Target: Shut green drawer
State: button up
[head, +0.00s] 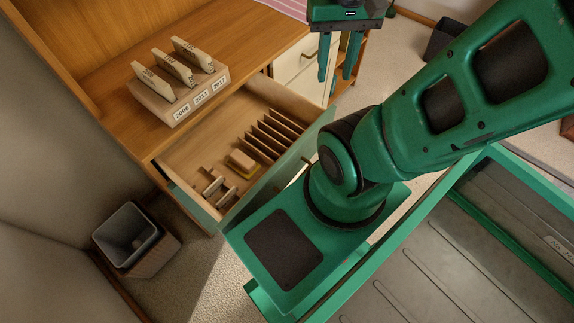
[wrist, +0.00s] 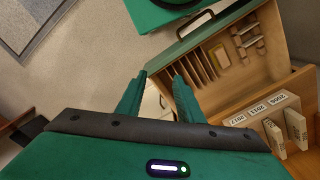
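The green drawer (head: 283,163) is pulled well out of the wooden desk, with its inside showing from above. In the wrist view its green front (wrist: 220,28) carries a dark handle (wrist: 192,22). My gripper (head: 336,77) hangs past the drawer's far end in the head view, beside the desk. Its two fingers are apart with nothing between them. In the wrist view the fingertips (wrist: 160,75) are left of the drawer and do not appear to touch it. My arm hides part of the area in front of the drawer.
The drawer holds upright dividers (head: 272,136) and a yellow-brown block (head: 242,163). A block with year labels (head: 178,95) stands on the desktop (head: 110,60). White drawers (head: 294,62) sit beyond the open one. A grey bin (head: 130,237) stands on the floor at left.

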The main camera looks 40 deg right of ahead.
aim_at(278, 127)
jog(key=k, duration=0.5)
jog(key=z, duration=1.35)
jog(key=k, duration=1.25)
jog(key=u, duration=1.1)
jog(key=i, duration=1)
jog(key=z, duration=0.05)
